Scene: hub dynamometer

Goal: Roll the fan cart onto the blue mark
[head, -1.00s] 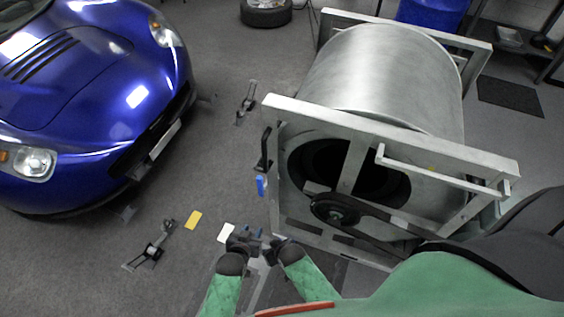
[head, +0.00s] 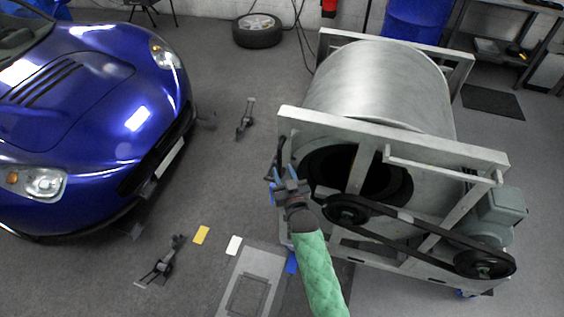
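The fan cart (head: 440,150) is a large grey metal drum in a pale frame, with a belt and pulleys on its near side. It stands right of centre. A blue mark (head: 291,263) lies on the floor by the cart's near left corner; I cannot tell whether the frame covers part of it. My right gripper (head: 284,174), on a green-sleeved arm, is at the black handle (head: 282,148) on the cart's left side, with a blue part beside it. Whether its fingers are closed on the handle is unclear. My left gripper is out of view.
A yellow mark (head: 201,234) and a white mark (head: 234,245) lie left of the blue one. A pale floor plate (head: 253,278) is in front. A blue car (head: 90,120) fills the left. A loose wheel (head: 257,30) lies at the back. Floor between car and cart is mostly clear.

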